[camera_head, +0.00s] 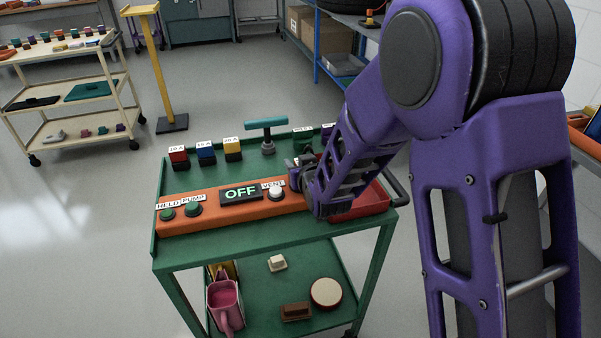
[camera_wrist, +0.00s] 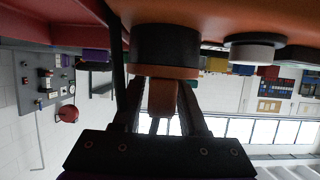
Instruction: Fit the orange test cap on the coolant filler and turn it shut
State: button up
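The orange test cap (camera_wrist: 162,97) shows in the wrist view, its block-shaped grip between my gripper's fingers (camera_wrist: 162,92). The fingers look shut on it. The cap's round orange rim meets a wide black collar, the coolant filler (camera_wrist: 165,45), on the orange panel. I cannot tell whether the cap is seated or only resting there. In the head view my gripper (camera_head: 303,176) is at the right end of the orange panel (camera_head: 235,216), and my arm hides the cap and filler. The panel display (camera_head: 240,192) reads OFF.
A white VENT button (camera_head: 275,194) is just left of my gripper; a red tray (camera_head: 367,202) is to its right. Green buttons (camera_head: 192,209) are at the panel's left. Coloured blocks (camera_head: 206,153) and a teal T-handle (camera_head: 267,137) stand behind. A pink jug (camera_head: 224,302) is on the lower shelf.

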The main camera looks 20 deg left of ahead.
grip_shut()
notch_tip(320, 180, up, 10)
jog(key=shift+p, duration=0.6)
jog(key=shift+s, duration=0.1)
